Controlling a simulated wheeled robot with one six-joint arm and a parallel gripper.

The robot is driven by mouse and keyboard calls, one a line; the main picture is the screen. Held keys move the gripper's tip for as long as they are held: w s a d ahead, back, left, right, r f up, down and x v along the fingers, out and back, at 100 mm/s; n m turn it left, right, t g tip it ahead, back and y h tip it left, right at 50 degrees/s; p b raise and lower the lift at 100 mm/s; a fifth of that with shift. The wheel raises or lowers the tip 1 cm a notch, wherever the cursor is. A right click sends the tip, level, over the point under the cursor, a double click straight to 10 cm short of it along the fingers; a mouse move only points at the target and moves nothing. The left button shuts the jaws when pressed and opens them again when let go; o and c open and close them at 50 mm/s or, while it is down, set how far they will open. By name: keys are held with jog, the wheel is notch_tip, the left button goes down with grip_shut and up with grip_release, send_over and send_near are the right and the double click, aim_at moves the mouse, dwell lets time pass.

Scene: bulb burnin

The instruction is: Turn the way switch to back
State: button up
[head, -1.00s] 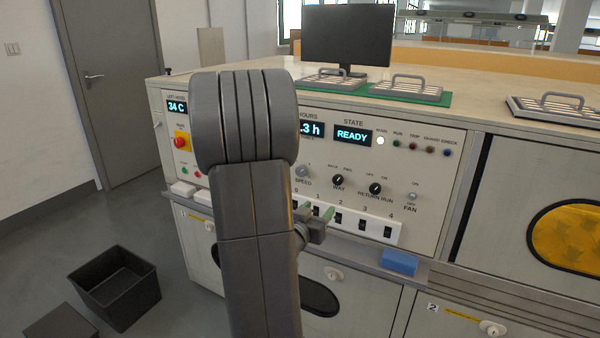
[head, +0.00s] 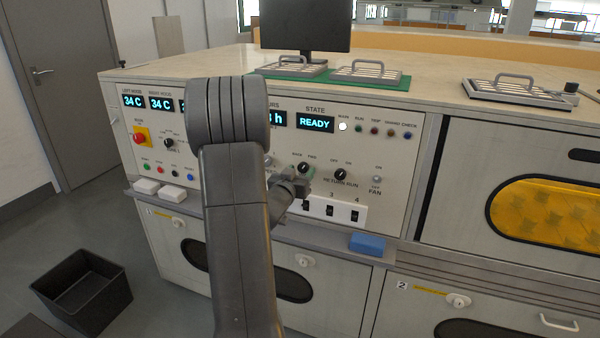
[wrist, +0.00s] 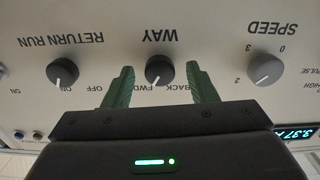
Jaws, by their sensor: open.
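The way switch (wrist: 159,70) is a black round knob with a white pointer mark, shown upside down in the wrist view. Its mark points to the lower left there, toward the FWD label and away from BACK. It also shows in the head view (head: 303,167), close to my gripper's tip. My gripper (wrist: 160,76) is open, with one green finger on each side of the knob and a visible gap to it on both sides. Whether the fingers reach past the knob's face is unclear. In the head view my gripper (head: 296,185) is partly behind my arm.
The return run knob (wrist: 62,72) and the grey speed knob (wrist: 265,69) flank the way switch. Below it in the head view is a white strip of numbered rocker switches (head: 330,209). A blue block (head: 367,244) lies on the ledge. The state display (head: 315,122) reads READY.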

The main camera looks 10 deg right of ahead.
jog(key=shift+w+d, duration=0.1)
jog(key=shift+c, duration=0.4)
jog(key=c, duration=0.9)
jog(key=shift+r+n, duration=0.1)
jog(key=shift+n, duration=0.2)
jog(key=n+p, duration=0.3)
jog(key=n, duration=0.2)
jog(key=shift+n+p, duration=0.3)
jog(key=shift+p, duration=0.1)
jog(key=n+p, duration=0.2)
jog(key=n, duration=0.3)
jog(key=shift+n, duration=0.3)
jog(key=shift+p, duration=0.3)
